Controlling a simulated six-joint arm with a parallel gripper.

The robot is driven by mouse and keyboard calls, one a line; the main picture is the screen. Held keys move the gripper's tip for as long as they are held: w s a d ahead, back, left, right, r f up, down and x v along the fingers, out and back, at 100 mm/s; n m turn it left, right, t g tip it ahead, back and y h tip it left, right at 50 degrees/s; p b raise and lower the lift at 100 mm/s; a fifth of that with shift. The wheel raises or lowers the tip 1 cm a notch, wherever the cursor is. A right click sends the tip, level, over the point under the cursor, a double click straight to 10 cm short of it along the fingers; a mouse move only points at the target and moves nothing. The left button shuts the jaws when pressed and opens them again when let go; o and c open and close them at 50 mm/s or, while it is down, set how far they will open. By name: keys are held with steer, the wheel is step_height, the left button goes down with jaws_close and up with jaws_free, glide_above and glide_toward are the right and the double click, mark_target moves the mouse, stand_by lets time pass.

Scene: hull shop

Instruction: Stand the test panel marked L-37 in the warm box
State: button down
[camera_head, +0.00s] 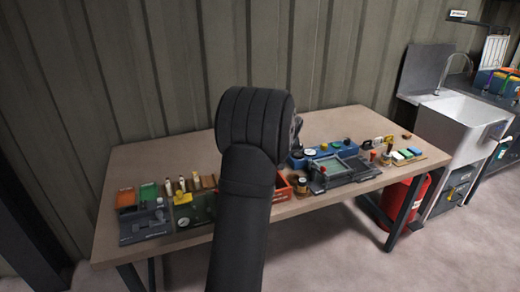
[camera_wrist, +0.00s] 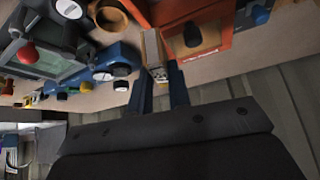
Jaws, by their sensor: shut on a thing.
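My gripper (camera_wrist: 159,82) is shut on a small pale, narrow piece (camera_wrist: 153,48) in the wrist view. No marking on it can be read, so I cannot tell whether it is the L-37 panel. It shows close beside an orange box (camera_wrist: 218,42); I cannot tell whether they touch. In the head view my arm hides the gripper and the held piece. A grey unit with a greenish window and a red knob (camera_head: 340,168) stands right of my arm; part of it shows in the wrist view (camera_wrist: 50,66). No label identifies the warm box.
The wooden table (camera_head: 330,122) is crowded along its front. Blue equipment (camera_head: 300,160) stands behind the grey unit. The table's back strip is mostly clear. A sink (camera_head: 465,115) and red bucket (camera_head: 405,200) are right.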

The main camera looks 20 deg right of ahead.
steer(key=shift+s+a+f+n+y, duration=0.25)
steer(key=shift+s+a+f+n, duration=0.35)
steer(key=shift+f, duration=0.95)
steer(key=shift+s+a+f+n+y, duration=0.3)
steer(key=shift+a+f, duration=0.45)
steer(key=shift+f, duration=0.85)
steer(key=shift+s+a+f+n+y, duration=0.15)
steer(key=shift+s+a+f+n, duration=0.35)
steer(key=shift+f, duration=1.05)
steer(key=shift+a+f, duration=0.15)
steer(key=shift+f, duration=0.35)
steer(key=c, duration=1.3)
jaws_free()
steer(key=shift+o, duration=0.2)
steer(key=v, duration=1.7)
steer(key=shift+s, duration=0.3)
